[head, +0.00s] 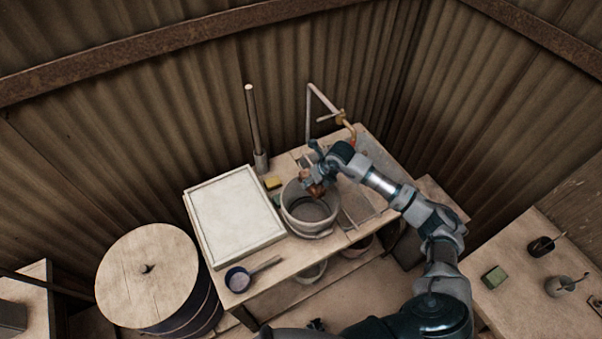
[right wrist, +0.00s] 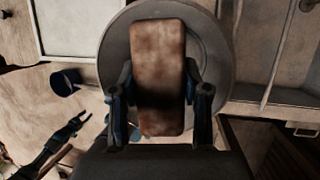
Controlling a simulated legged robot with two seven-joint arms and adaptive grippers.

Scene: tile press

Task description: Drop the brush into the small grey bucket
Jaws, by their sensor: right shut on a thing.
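The small grey bucket (head: 298,222) stands on the workbench, its round mouth facing up. My right gripper (head: 317,186) is over the back part of the bucket's mouth, shut on the brush. In the right wrist view, the brush is a brown, worn block (right wrist: 158,50) between the two fingers (right wrist: 160,95), with the bucket (right wrist: 116,45) behind and below it. The brush hides the middle of the bucket there. My left gripper (right wrist: 78,124) shows small in the right wrist view, its fingers apart and empty.
A white framed tray (head: 235,215) lies left of the bucket, with a dark blue scoop (head: 238,279) in front. A yellow sponge (head: 273,183) and an upright post (head: 254,125) are behind. A lidded barrel (head: 148,275) stands left. A side table (head: 520,295) is at right.

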